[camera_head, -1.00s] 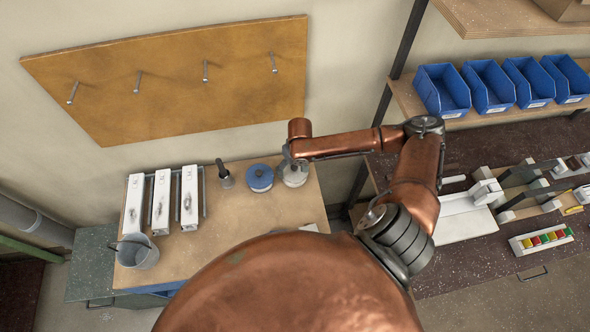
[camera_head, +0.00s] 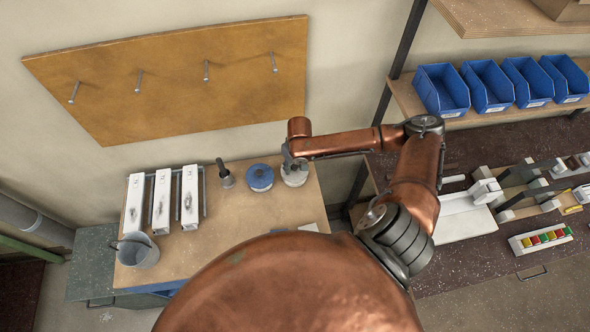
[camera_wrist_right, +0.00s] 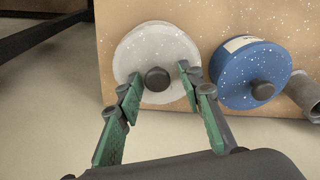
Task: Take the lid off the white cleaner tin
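The white cleaner tin (camera_head: 295,179) stands on the wooden bench top, partly hidden under my right gripper (camera_head: 292,164). In the right wrist view its round, speckled white lid (camera_wrist_right: 150,45) has a dark knob (camera_wrist_right: 157,79) on top. My right gripper's green fingers (camera_wrist_right: 160,75) are open and over the lid, one on each side of the knob. A gap shows between each fingertip and the knob. The lid sits on the tin. My left gripper is not in view.
A blue tin (camera_head: 260,178) with a dark knob stands close to the left of the white one. A dark-handled brush (camera_head: 225,175), white profiles (camera_head: 161,200) and a grey bucket (camera_head: 138,252) are farther left. A shelf post (camera_head: 384,105) rises to the right.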

